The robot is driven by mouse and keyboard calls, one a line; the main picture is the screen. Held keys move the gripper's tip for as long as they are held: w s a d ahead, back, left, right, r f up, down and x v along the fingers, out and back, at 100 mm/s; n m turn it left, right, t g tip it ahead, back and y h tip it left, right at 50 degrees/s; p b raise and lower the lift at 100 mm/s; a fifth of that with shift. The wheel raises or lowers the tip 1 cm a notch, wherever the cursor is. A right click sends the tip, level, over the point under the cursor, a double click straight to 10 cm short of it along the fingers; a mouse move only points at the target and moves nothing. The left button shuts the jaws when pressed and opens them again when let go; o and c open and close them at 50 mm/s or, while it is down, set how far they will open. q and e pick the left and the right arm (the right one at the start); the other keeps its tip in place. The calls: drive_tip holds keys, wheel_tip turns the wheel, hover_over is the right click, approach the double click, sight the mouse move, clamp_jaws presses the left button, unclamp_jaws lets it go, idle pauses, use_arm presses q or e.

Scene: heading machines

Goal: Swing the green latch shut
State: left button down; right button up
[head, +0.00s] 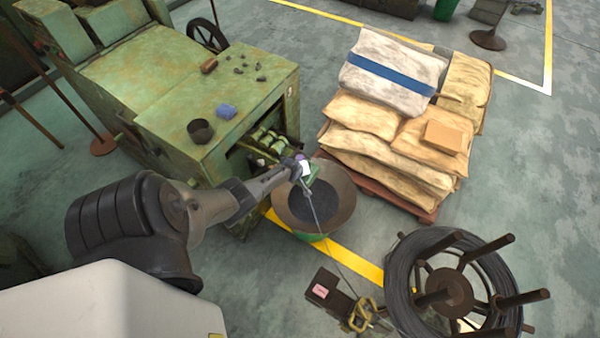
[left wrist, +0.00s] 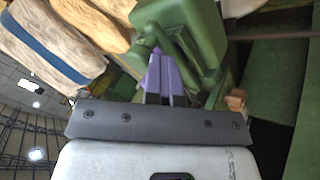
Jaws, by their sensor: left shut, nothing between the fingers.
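My left gripper (head: 302,162) is at the open front of the green machine (head: 190,110). Its purple fingers show in the left wrist view (left wrist: 161,74), closed together with nothing between them. A green block-shaped part (head: 314,173), which looks like the latch, is right beside the fingertips. In the left wrist view this green part (left wrist: 185,30) is large and close, just beyond the fingers. I cannot tell whether the fingers touch it, or whether it is fully shut. My forearm and gripper hide part of the machine's opening. My right gripper is not in view.
A round bin (head: 336,212) with dark contents stands below the gripper. Stacked sacks (head: 395,120) stand on a pallet to the right. A wire coil (head: 402,275) on a spool is at lower right; a thin wire runs up towards the machine. Small items lie on the machine top.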

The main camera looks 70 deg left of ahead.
use_arm(q)
drive_tip(key=shift+r, duration=0.2)
drive_tip(key=s+d+f+p+v, duration=0.1)
drive_tip(key=s+p+v, duration=0.1)
drive_tip(key=p+v, duration=0.6)
drive_tip(key=v, duration=0.3)
drive_tip(key=shift+s+d+r, duration=0.15)
drive_tip(key=shift+s, duration=0.15)
idle(0.4)
